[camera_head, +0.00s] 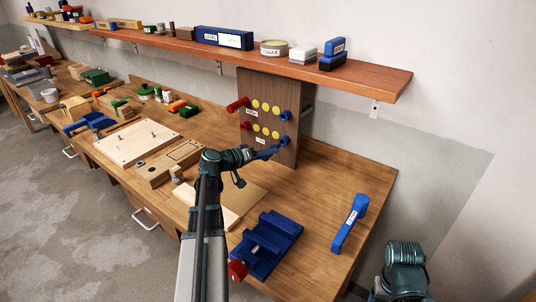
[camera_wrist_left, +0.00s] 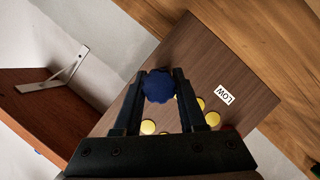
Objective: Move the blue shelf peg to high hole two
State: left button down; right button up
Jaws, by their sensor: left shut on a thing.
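An upright brown board (camera_head: 286,158) carries two rows of yellow-marked holes, with a label under each row. A blue peg (camera_head: 287,115) sits at the right end of the upper row. A second blue peg (camera_head: 286,141) is at the right end of the lower row. My left gripper (camera_head: 278,148) reaches this lower peg. In the left wrist view, its round blue head (camera_wrist_left: 158,87) is between the fingertips, gripped, near the LOW label (camera_wrist_left: 224,95). Whether its shaft is still in the hole is hidden. My right gripper is out of view.
Red pegs (camera_head: 237,104) stick out at the rows' left ends. A wooden shelf (camera_head: 380,82) runs above the board. A blue vise (camera_head: 266,244) and a blue-handled tool (camera_head: 349,222) lie on the workbench (camera_head: 318,215). A pale wooden board (camera_head: 135,142) lies left.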

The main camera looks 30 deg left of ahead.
aim_at(264, 159)
pick_arm(q)
jog(key=shift+s+a, duration=0.1)
jog(key=shift+s, duration=1.9)
